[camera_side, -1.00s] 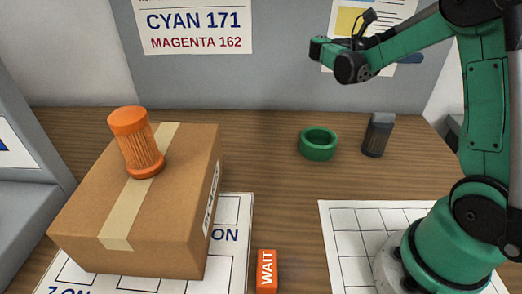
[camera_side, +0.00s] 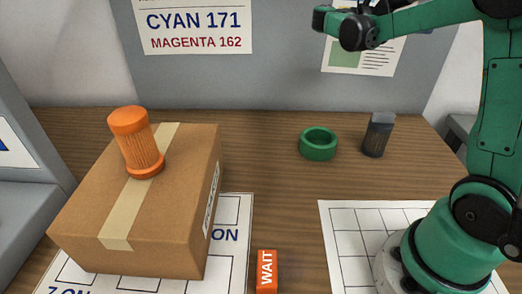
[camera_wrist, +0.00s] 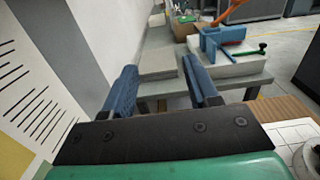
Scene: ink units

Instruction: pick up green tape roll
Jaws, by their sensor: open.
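The green tape roll (camera_side: 318,145) lies flat on the wooden table in the side view, near the back wall, with its hole facing up. My gripper (camera_side: 320,17) is high above the table, up and away from the roll, near the wall posters. In the wrist view, my gripper (camera_wrist: 158,88) shows two blue ribbed fingers spread apart with nothing between them. The wrist view does not show the tape roll.
A dark grey cylinder (camera_side: 377,135) stands just right of the roll. A cardboard box (camera_side: 150,215) with an orange spool (camera_side: 137,143) on top is at the left. An orange WAIT block (camera_side: 266,271) lies in front. The table between is clear.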

